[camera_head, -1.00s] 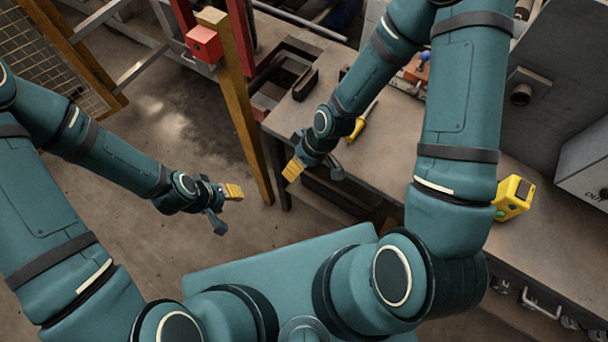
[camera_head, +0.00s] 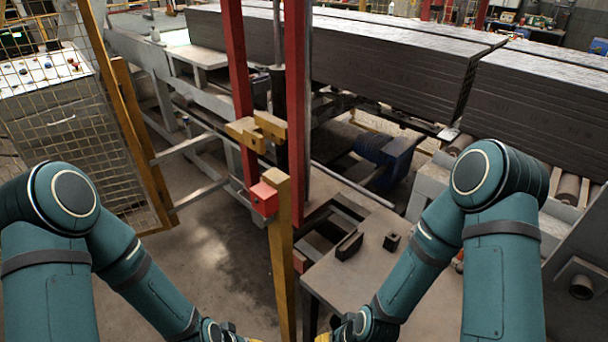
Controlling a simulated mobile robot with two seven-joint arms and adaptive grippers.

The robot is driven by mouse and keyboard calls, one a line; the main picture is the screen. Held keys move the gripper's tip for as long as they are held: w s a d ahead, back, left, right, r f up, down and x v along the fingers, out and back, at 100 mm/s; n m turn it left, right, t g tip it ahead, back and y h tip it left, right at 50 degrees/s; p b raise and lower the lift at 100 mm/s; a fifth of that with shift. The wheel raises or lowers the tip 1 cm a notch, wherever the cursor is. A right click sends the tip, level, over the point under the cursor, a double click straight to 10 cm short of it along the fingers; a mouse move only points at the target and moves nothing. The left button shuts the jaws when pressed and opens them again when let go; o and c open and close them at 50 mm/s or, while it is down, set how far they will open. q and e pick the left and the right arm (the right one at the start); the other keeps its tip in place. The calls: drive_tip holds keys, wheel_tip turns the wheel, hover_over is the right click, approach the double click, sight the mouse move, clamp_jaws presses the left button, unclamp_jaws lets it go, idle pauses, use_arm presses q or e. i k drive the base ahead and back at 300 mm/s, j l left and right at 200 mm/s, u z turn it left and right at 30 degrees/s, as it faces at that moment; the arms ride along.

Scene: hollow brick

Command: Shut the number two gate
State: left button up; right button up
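A yellow-framed wire mesh gate (camera_head: 128,130) stands at the left, swung away from the yellow post (camera_head: 281,255) in the middle. A wide gap lies between them. A red box (camera_head: 264,198) sits on the post near its top, with yellow blocks (camera_head: 258,131) on the red upright behind it. No gate number is readable. My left gripper (camera_head: 238,337) is at the bottom edge, left of the post's foot, and mostly cut off. My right gripper (camera_head: 335,335) is at the bottom edge, right of the post, also partly cut off. Neither gripper touches the gate.
A grey workbench (camera_head: 375,265) stands right of the post, with small dark blocks on it. Behind are conveyor frames and stacks of dark boards (camera_head: 400,60). The floor (camera_head: 200,245) between gate and post is clear.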

sight(116, 91)
drive_tip(key=j, duration=0.75)
drive_tip(key=k+j, duration=0.1)
drive_tip(key=j, duration=0.7)
drive_tip(key=j+z, duration=0.15)
drive_tip(key=j, duration=1.85)
drive_tip(key=i+j, duration=0.1)
drive_tip(key=j, duration=0.4)
drive_tip(key=i+j, duration=0.15)
drive_tip(key=j, duration=0.35)
drive_tip(key=i+j, duration=0.1)
drive_tip(key=j, duration=0.4)
drive_tip(key=i+j+z, duration=0.1)
drive_tip(key=j, duration=0.4)
drive_tip(key=i+j, duration=0.1)
drive_tip(key=j, duration=0.4)
drive_tip(key=i+j, duration=0.1)
drive_tip(key=j, duration=0.4)
